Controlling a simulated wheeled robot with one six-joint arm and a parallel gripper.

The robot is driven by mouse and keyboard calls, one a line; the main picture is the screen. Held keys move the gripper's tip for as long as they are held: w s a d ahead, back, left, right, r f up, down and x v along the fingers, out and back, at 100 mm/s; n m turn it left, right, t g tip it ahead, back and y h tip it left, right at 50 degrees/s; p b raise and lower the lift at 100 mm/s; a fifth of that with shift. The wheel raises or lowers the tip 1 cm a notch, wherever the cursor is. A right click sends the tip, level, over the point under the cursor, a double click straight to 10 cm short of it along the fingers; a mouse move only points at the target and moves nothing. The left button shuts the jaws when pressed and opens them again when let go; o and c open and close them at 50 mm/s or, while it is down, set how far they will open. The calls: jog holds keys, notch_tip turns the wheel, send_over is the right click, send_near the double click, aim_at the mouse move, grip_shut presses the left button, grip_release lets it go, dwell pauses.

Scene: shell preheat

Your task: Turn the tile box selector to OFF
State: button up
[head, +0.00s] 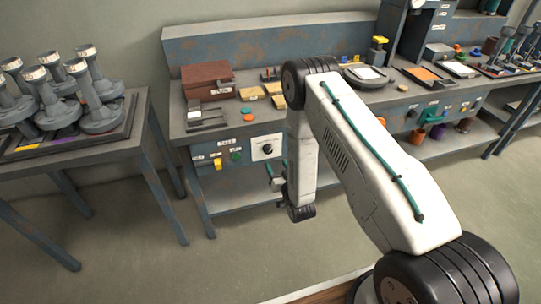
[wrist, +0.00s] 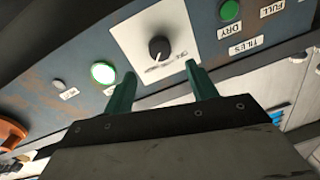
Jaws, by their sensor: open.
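The selector is a black knob (wrist: 159,48) on a white plate (wrist: 178,30), set in a blue-grey panel. A small light mark shows on the knob's lower side in the wrist view; the print beside it is too small to read. The knob also shows in the head view (head: 267,149) on the bench's front panel. My gripper (wrist: 160,76) is open, its two green fingers pointing at the plate, one to each side below the knob in the picture. The knob appears apart from both fingers. In the head view my gripper (head: 277,178) is partly hidden by my arm.
A lit green button (wrist: 103,73) is left of the plate and a dark green button (wrist: 229,10) is right of it. A yellow switch (head: 217,163) is on the same panel. A side table (head: 140,120) with several grey stands is left; open floor lies in front.

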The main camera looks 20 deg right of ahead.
aim_at(269, 152)
jog(key=w, duration=0.7)
jog(key=shift+w+a+f, duration=0.1)
jog(key=shift+w+a, duration=0.2)
jog(key=c, duration=1)
